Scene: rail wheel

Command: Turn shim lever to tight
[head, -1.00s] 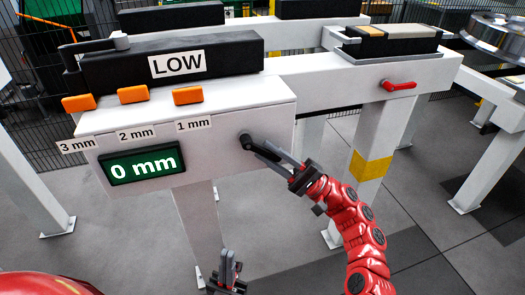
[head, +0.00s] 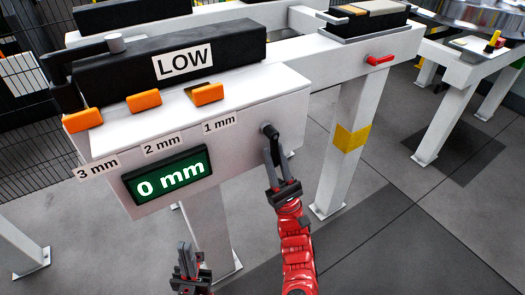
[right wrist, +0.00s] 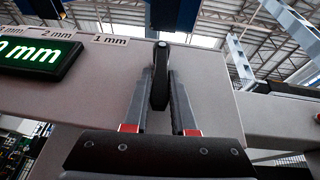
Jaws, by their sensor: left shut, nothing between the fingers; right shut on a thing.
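The shim lever appears to be the black lever (head: 268,148) on the right part of the white box's front face. It points down from its pivot and also shows in the right wrist view (right wrist: 160,75). My right gripper (head: 277,165) is shut on this lever, with one finger on each side of it in the right wrist view (right wrist: 160,100). No "tight" mark is readable. My left gripper (head: 184,255) is shut and empty, low in front of the box's leg, apart from everything.
A green display (head: 168,176) reads "0 mm". Orange tabs (head: 207,94) sit above the 1, 2 and 3 mm labels. A black block (head: 160,62) marked LOW lies behind them. A red handle (head: 380,60) is on the beam at right. The floor right of my arm is clear.

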